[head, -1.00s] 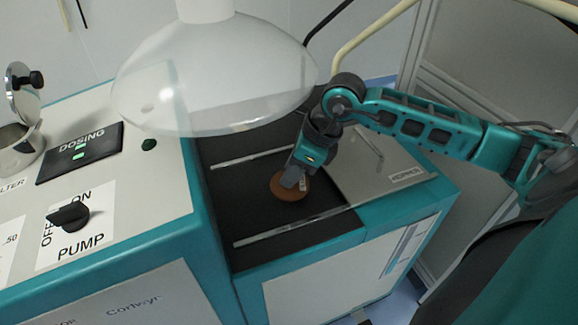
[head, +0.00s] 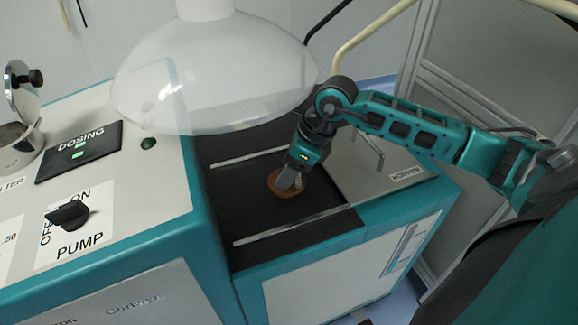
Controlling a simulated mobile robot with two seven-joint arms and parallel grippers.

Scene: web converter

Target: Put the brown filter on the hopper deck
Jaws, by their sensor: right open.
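The brown filter (head: 286,190) is a round, flat piece lying on the black deck (head: 255,215) between two clear rails. My right gripper (head: 291,178) points down at it from above, with its fingertips at the filter's upper right part. The jaws are open, and the fingertips hide part of the filter. I cannot tell whether they touch it. My left gripper is not in view.
A large clear dome (head: 215,75) hangs over the back of the black deck. The raised panel on the left carries a pump knob (head: 70,214), a dosing display (head: 80,150) and a metal pot (head: 18,140). A grey lid plate (head: 370,170) lies right of the black deck.

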